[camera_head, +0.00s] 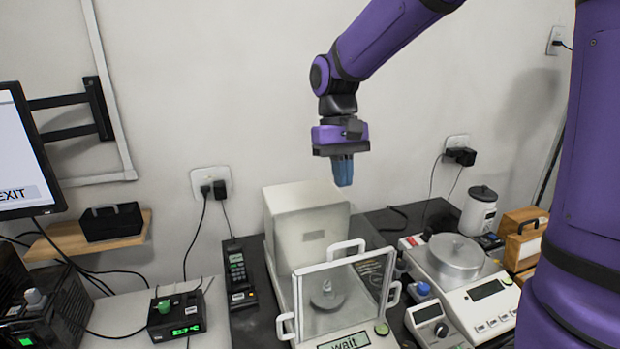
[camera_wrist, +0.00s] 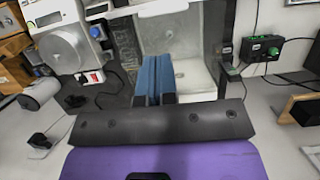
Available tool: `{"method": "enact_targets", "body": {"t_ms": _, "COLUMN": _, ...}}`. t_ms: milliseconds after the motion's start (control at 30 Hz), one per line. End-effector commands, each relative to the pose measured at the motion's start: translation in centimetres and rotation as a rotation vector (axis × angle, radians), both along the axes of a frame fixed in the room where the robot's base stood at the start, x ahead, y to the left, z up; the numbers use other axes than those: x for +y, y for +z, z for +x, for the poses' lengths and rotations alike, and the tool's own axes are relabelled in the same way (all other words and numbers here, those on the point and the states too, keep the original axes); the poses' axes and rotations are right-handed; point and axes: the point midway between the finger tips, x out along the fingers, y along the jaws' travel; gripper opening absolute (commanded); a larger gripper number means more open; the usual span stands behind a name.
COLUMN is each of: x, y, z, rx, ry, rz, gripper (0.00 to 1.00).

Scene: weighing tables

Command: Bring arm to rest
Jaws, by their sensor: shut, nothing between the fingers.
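My gripper (camera_head: 343,170) hangs from my purple arm above the back of the weighing table, pointing down. Its blue fingers are together with nothing between them; they also show shut in the wrist view (camera_wrist: 157,80). Below it stands an analytical balance (camera_head: 308,222) with a pale housing and a clear front with handles. A small metal weight or pan piece (camera_head: 327,296) is inside the balance, and its display reads "wait". The gripper is clear of the balance and touches nothing.
Right of the balance is a scale with a round metal pan (camera_head: 456,257), with a white canister (camera_head: 479,211) and wooden boxes (camera_head: 523,238) behind. Left are a phone-like handset (camera_head: 237,270), a black box with green display (camera_head: 176,316) and a monitor (camera_head: 25,150). Air around my gripper is free.

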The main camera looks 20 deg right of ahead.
Motion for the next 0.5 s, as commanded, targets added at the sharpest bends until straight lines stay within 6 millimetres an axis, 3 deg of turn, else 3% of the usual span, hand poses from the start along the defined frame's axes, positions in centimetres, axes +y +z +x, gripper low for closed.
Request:
{"method": "enact_targets", "body": {"t_ms": 233, "x": -0.4, "y": 0.8, "z": -0.8, "rx": -0.032, "ry": -0.002, "rz": 0.002, "gripper": 0.0}}
{"method": "enact_targets", "body": {"t_ms": 500, "x": -2.1, "y": 3.6, "z": -4.8, "rx": -0.195, "ry": -0.004, "rz": 0.011, "gripper": 0.0}}
